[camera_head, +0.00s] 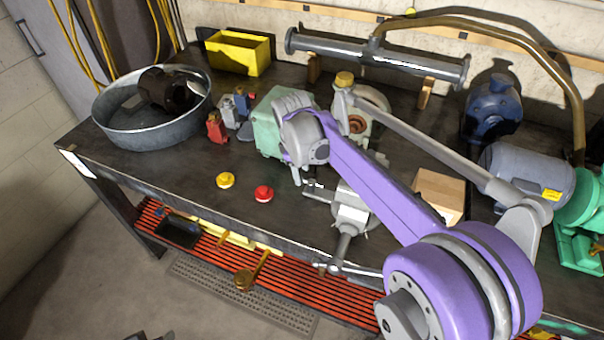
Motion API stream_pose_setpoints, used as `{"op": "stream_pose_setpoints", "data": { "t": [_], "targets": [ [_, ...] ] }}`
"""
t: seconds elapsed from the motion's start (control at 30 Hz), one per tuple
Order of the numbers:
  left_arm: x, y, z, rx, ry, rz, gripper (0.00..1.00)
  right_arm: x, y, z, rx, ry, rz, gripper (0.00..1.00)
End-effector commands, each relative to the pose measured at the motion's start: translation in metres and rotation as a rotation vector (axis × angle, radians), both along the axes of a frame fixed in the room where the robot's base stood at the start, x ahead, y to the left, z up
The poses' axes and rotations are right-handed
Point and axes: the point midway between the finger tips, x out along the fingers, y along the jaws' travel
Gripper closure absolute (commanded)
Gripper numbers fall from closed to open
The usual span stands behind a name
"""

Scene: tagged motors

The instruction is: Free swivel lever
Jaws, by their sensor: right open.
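A grey vise (351,212) stands at the bench's front edge, with a thin metal handle (350,268) below it. A long grey bar (430,135) with a yellow cap (345,79) slopes down rightward across the bench. I cannot tell which of these parts is the swivel lever. My purple right arm comes in from the lower right, its wrist in front of a pale green block. My right gripper (300,177) is open, small in view, pointing down behind the vise; its fingertips are partly hidden. I see nothing between them. My left gripper is not in view.
A round metal tub (143,139) and a yellow bin (238,54) stand at the left and back. Yellow (225,180) and red (264,194) knobs lie near the front edge. Blue (493,105) and grey (527,174) motors crowd the right. A wooden block (438,194) sits right of the vise.

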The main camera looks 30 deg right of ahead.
Motion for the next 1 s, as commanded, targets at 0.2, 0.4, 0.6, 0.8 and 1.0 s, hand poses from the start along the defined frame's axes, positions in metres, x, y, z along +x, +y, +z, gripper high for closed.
{"op": "stream_pose_setpoints", "data": {
  "t": [0.2,0.4,0.6,0.8,1.0],
  "targets": [
    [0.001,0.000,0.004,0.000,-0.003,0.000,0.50,-0.006,0.007,0.047,0.000,0.000,0.000,0.54],
    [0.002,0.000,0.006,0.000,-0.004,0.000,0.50,-0.009,0.012,0.075,0.000,0.000,0.001,0.54],
    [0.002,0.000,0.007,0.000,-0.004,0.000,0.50,-0.011,0.013,0.084,0.000,0.000,0.000,0.54],
    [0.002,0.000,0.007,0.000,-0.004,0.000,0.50,-0.011,0.013,0.084,0.000,0.000,0.000,0.54],
    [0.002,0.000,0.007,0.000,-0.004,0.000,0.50,-0.011,0.013,0.084,0.000,0.000,0.000,0.54]
  ]
}}
